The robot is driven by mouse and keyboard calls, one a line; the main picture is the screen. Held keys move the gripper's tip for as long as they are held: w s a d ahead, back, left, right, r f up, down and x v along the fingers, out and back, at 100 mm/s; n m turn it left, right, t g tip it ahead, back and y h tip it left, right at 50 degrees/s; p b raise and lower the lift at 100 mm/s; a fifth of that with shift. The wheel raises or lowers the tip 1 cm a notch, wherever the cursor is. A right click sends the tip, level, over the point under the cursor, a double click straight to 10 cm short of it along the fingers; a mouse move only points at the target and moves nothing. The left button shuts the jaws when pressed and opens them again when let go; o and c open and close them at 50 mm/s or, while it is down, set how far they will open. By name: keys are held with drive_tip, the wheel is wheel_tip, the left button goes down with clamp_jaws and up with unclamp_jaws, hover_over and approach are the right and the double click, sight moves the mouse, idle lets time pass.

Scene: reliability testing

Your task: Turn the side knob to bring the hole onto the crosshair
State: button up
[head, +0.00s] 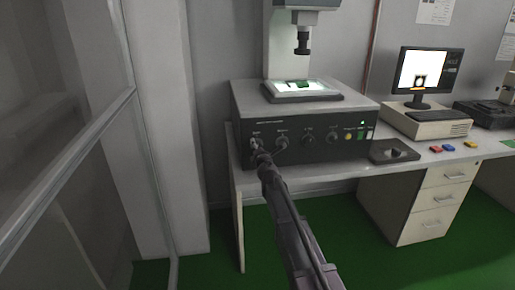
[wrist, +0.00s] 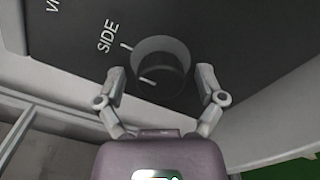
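The side knob (wrist: 165,62) is a dark round knob on the black panel, beside the printed word SIDE, in the wrist view. A light line shows on its face toward the lower left, and a white tick is on the panel at its upper left. My gripper (wrist: 161,72) has one finger on each side of the knob, with small gaps visible. In the head view my gripper (head: 260,155) is at the leftmost knob of the box and partly hides it. The monitor (head: 426,71) shows a dark square with a light spot on white; hole and crosshair are too small to tell.
The black box (head: 300,120) carries more knobs to the right, a lit stage (head: 302,91) and a lens column (head: 302,42) above. A dark pad (head: 394,152) and small coloured blocks (head: 452,146) lie on the table. A glass-panelled frame (head: 75,150) stands at left.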

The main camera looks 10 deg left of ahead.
drive_tip(key=shift+s, duration=0.1)
drive_tip(key=v, duration=1.2)
